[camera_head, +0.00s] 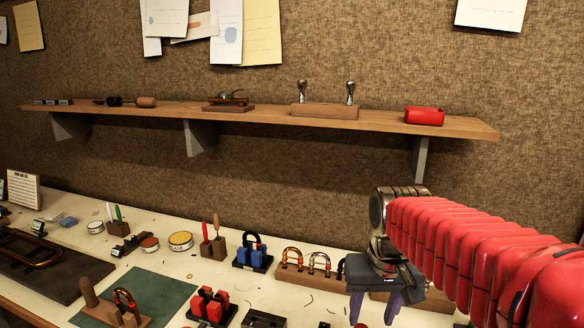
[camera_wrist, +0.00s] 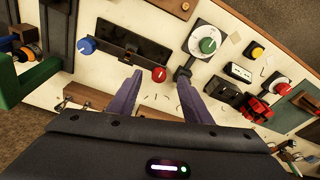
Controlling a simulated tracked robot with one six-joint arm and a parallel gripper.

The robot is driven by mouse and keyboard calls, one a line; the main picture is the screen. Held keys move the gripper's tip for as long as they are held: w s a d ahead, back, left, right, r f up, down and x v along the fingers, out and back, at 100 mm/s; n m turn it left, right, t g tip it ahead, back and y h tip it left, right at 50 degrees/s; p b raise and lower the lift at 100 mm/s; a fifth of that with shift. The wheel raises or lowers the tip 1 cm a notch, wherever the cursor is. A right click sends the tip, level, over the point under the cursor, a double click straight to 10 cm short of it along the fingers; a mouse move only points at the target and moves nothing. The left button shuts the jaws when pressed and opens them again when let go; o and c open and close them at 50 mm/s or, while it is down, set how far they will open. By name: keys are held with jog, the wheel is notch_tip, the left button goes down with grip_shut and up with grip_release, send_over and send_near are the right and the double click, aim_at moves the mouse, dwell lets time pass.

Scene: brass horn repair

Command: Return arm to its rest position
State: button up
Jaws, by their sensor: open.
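My gripper (camera_head: 376,306) hangs at the end of my red-sleeved arm, at the right of the head view, with its purple fingers pointing down over the workbench (camera_head: 258,295). In the wrist view my gripper (camera_wrist: 160,90) shows two purple fingers spread apart with nothing between them. A red knob (camera_wrist: 159,74) shows on the bench beyond the gap between the fingertips. I cannot tell how high the fingers are above the bench.
A wooden shelf (camera_head: 270,117) runs along the wall, with a red case (camera_head: 424,115) at its right end. A wooden rack (camera_head: 308,279) with curved pieces stands left of my gripper. A green mat (camera_head: 150,293) and several small tools cover the bench. Open air lies above the bench.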

jog(key=s+f+t, duration=0.1)
jog(key=s+t, duration=0.2)
jog(key=s, duration=1)
jog(key=shift+s+t, duration=0.2)
jog(key=shift+t, duration=0.1)
jog(key=shift+d, duration=0.15)
